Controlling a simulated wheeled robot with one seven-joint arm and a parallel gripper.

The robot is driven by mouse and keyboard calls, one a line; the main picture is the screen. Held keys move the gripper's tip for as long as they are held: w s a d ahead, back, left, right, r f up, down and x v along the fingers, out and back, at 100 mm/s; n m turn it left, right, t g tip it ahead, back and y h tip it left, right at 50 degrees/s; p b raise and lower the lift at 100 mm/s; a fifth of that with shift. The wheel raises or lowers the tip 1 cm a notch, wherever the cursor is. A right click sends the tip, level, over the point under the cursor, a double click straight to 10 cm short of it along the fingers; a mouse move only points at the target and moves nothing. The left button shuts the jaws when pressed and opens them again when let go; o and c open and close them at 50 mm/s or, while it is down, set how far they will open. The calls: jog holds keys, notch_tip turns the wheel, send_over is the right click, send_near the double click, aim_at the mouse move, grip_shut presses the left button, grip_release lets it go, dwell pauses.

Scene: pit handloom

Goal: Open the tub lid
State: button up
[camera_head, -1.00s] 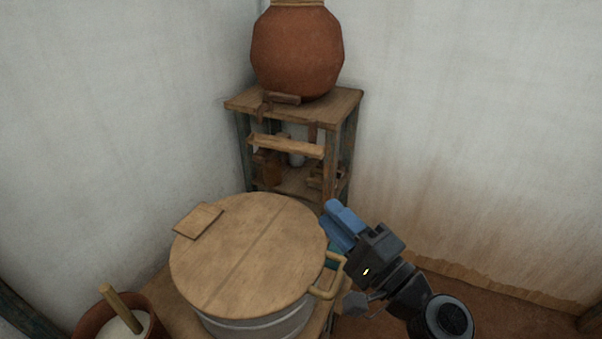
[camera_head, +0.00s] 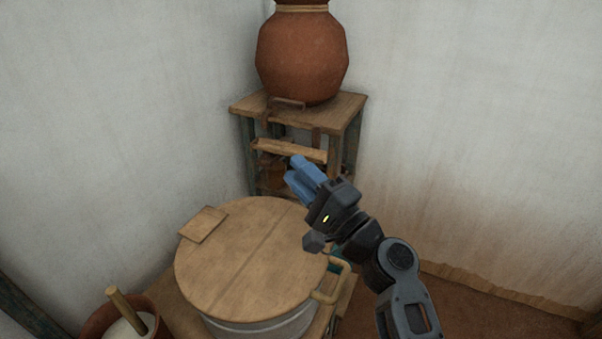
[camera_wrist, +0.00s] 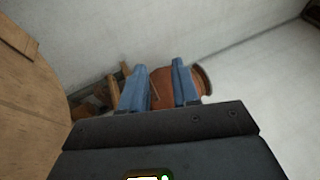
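The tub (camera_head: 262,327) is a round grey metal vessel with a wooden lid (camera_head: 235,275) lying flat on it, closed. A small square wooden piece (camera_head: 203,224) sits at the lid's back left edge. A brass-coloured loop handle (camera_head: 333,284) stands at the tub's right side. My gripper (camera_head: 303,174), with blue fingers, is above and beyond the lid's back right edge, not touching it. In the wrist view its two fingers (camera_wrist: 158,85) are apart with nothing held between them, and part of the lid (camera_wrist: 28,95) shows at the left.
A wooden stand (camera_head: 345,110) at the back corner bears a large clay pot (camera_head: 303,55), which also shows beyond my fingers in the wrist view. A clay bowl (camera_head: 90,327) with a wooden stick (camera_head: 124,308) stands front left. Walls close in behind.

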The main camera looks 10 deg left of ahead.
grip_shut()
jog(key=shift+c, duration=2.4)
grip_release()
jog(key=o, duration=0.5)
jog(key=shift+b+v, duration=0.9)
jog(key=shift+v, duration=3)
